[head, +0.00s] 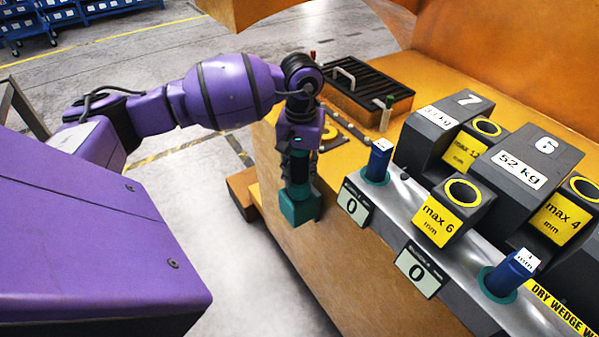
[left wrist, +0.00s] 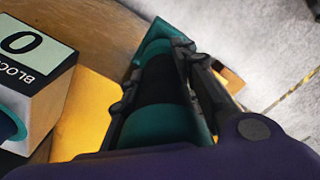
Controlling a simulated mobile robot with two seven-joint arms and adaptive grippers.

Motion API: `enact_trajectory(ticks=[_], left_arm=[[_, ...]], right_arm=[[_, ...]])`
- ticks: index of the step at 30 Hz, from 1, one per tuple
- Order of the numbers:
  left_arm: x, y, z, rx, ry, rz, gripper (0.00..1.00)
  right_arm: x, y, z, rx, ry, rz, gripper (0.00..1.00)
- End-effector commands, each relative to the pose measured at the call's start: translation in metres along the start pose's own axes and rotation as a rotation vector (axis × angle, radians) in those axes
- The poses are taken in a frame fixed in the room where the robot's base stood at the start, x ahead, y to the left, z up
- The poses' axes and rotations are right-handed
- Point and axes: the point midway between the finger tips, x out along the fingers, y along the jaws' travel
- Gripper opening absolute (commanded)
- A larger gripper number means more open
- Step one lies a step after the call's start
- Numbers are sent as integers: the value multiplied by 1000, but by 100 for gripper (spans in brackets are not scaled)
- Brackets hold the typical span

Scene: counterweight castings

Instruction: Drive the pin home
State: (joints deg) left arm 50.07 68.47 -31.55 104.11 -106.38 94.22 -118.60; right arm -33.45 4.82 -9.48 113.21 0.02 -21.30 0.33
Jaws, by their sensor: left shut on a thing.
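My left gripper (head: 298,165) is shut on the dark, teal-banded handle of a mallet-like tool (head: 300,206). The tool hangs down with its teal block head lowest, beside the orange machine's side face. In the left wrist view the gripper's fingers (left wrist: 155,85) close around the handle (left wrist: 165,85), and the teal head (left wrist: 158,45) is partly hidden. A blue pin (head: 380,158) with a white label stands up from a teal collar, right of the tool and apart from it. Another blue pin (head: 512,272) stands in a collar nearer the front right. My right gripper is not in view.
Two panels (head: 353,203) and (head: 418,270) on the metal rail (head: 410,210) read 0. Grey weights (head: 520,160) marked 7 and 6 and yellow-labelled blocks (head: 440,215) crowd the area behind the pins. A black slatted tray (head: 362,85) lies beyond. Floor left is open.

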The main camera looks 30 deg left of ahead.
Motion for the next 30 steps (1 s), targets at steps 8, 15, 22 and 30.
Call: enact_trajectory(ticks=[8, 15, 22, 30], left_arm=[[-42, 0, -2, 1, 8, 2, 0], [-83, 1, -2, 1, 7, 2, 0], [-122, 0, -2, 0, 10, 3, 0], [-163, 0, -1, 0, 11, 4, 0]], right_arm=[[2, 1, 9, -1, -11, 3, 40], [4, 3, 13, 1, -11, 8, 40], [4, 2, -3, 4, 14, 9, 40], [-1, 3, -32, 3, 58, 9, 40]])
